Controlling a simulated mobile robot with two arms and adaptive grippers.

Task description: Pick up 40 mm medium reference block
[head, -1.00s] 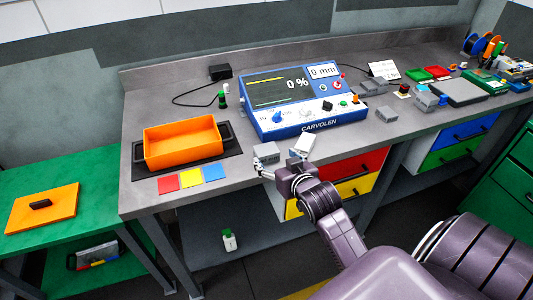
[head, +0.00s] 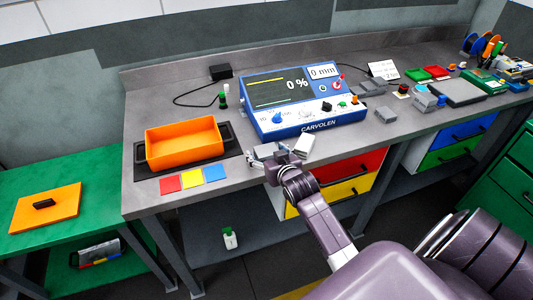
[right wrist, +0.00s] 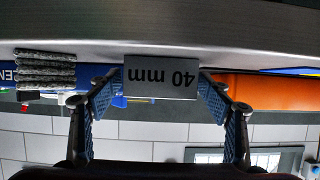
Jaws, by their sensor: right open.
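The 40 mm block (right wrist: 160,78) is grey with "40 mm" on its face, upside down in the right wrist view. My right gripper (head: 268,157) is open at the block. In the right wrist view its two blue-padded fingers (right wrist: 158,97) stand on either side of the block; I cannot tell if they touch it. My left gripper is not in view.
A light grey block (head: 303,146) stands close to the right of the gripper. The blue console (head: 290,125) is behind. An orange bin (head: 184,160) and coloured squares (head: 192,179) lie to the left. A ridged grey block (right wrist: 45,68) shows at left in the wrist view.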

